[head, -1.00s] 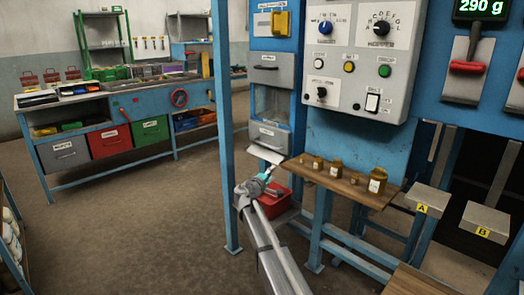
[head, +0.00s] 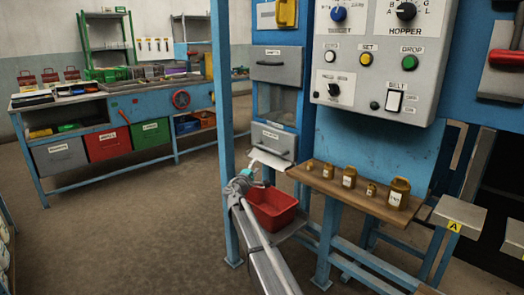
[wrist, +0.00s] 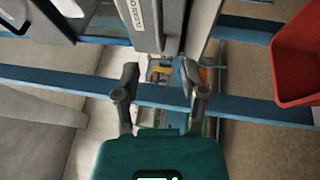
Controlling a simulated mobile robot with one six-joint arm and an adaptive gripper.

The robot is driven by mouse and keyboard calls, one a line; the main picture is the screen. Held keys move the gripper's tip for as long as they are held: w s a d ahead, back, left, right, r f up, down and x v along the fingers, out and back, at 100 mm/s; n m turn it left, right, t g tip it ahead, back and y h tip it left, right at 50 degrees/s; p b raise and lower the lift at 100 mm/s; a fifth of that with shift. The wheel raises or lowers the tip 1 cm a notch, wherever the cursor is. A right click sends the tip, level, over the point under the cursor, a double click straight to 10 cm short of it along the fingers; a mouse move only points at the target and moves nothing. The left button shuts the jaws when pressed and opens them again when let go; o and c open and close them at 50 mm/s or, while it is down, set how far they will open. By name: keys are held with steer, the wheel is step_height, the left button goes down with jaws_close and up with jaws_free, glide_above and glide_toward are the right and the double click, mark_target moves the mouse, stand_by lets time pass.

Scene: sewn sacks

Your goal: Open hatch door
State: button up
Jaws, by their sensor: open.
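Two grey hatch doors with handles are on the blue frame in the head view: an upper one (head: 277,66) and a lower one (head: 272,141). Both look closed. A pale sloping lip (head: 268,160) sticks out under the lower door. My gripper (head: 250,174) is just below and left of this lip, left of the red bin. In the wrist view my gripper (wrist: 160,80) has its two fingers spread, with nothing between them.
The red bin (head: 289,219) stands on a low shelf beside my arm. A blue post (head: 228,130) rises close on the left. A wooden shelf (head: 335,189) with several brown jars is at right, under a control panel (head: 379,70).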

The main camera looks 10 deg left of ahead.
mark_target(267, 149)
steer(key=shift+w, duration=0.1)
steer(key=shift+a, duration=0.1)
steer(key=shift+w, duration=0.15)
steer(key=p+x, duration=0.2)
steer(key=x, duration=1.1)
steer(key=shift+w, duration=0.25)
steer(key=shift+r, duration=0.1)
jaws_close()
